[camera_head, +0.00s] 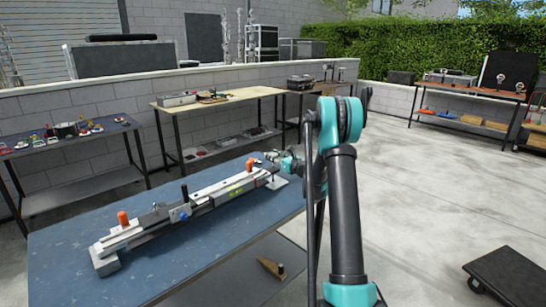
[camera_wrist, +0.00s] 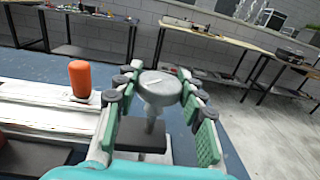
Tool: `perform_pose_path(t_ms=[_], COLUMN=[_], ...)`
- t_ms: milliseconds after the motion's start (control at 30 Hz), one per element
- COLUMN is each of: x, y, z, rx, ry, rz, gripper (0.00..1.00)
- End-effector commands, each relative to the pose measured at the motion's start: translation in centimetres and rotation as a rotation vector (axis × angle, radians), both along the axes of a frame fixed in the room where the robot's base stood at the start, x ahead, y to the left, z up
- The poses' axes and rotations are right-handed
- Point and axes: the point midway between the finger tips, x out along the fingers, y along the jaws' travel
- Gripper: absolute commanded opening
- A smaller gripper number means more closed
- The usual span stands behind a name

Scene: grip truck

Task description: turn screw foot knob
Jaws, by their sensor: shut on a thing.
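The screw foot knob (camera_wrist: 160,88) is a grey round knob with a light mark on top, on a stem at the end of the long rail device. In the wrist view my gripper (camera_wrist: 155,95) has its green-padded fingers on either side of the knob, shut on it. In the head view my gripper (camera_head: 284,160) is at the far right end of the rail device (camera_head: 190,212), partly hidden by my arm. The knob itself is hard to make out there. An orange knob (camera_wrist: 80,78) stands on the rail left of my gripper.
The rail device lies on a blue table (camera_head: 70,270). Its near end has another orange knob (camera_head: 123,218). More tables with tools line the wall behind, such as the wooden-topped one (camera_head: 220,98). Open concrete floor (camera_head: 430,170) lies right of my arm.

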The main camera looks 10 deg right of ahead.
Motion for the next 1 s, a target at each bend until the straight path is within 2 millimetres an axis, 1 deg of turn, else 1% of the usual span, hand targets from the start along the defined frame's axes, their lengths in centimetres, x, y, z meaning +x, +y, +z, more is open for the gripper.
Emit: perform_pose_path(t_ms=[167, 700, 1000], x=[0.08, 0.07, 0.02], y=[-0.21, -0.12, -0.10], z=[-0.03, -0.03, -0.04], rx=[0.000, 0.000, 0.000], ry=[0.000, 0.000, 0.000], rz=[0.100, 0.507, 0.624], gripper=[0.10, 0.10, 0.10])
